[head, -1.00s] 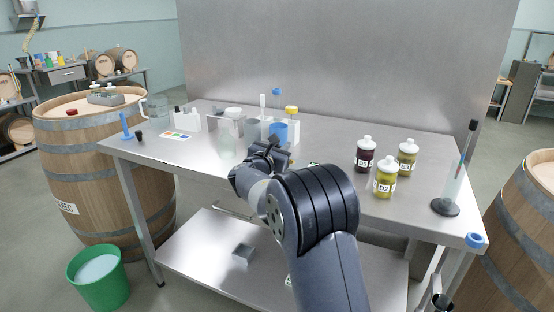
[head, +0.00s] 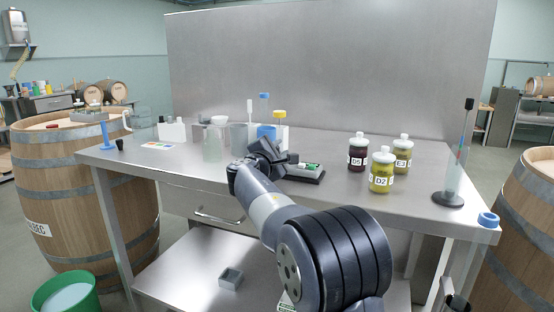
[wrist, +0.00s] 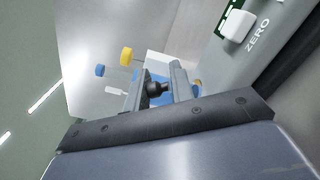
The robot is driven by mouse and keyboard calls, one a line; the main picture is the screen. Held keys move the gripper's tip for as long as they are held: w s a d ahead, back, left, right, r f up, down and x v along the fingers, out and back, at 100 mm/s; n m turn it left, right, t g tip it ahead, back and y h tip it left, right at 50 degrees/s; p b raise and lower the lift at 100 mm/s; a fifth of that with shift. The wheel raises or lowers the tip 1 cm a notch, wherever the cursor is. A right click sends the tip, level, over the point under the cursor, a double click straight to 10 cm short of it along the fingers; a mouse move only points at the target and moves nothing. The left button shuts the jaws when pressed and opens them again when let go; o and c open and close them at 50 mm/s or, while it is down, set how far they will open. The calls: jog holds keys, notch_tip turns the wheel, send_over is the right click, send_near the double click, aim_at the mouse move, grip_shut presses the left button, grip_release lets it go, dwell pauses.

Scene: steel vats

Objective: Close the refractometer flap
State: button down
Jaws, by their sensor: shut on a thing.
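The refractometer (head: 305,172) is a dark low device with a green panel, lying on the steel table just right of my gripper (head: 268,150). In the wrist view its grey casing (wrist: 258,62) fills the upper right, with a white button and the word ZERO. My gripper (wrist: 155,82) is shut on a small black knob (wrist: 154,90), which shows between the two fingers. The flap itself is not clear in either view; my gripper and arm hide the left part of the device in the head view.
Labelled jars (head: 382,171) stand to the right, with a hydrometer cylinder (head: 455,175) beyond. The table front between them is clear.

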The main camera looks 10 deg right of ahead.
jog(key=shift+s+m+b, duration=0.1)
jog(key=shift+m+b, duration=0.3)
jog(key=shift+m, duration=0.1)
jog(key=c, duration=1.5)
grip_release()
jog(key=shift+c, duration=0.2)
jog(key=shift+o, duration=1.3)
jog(key=shift+f, duration=0.1)
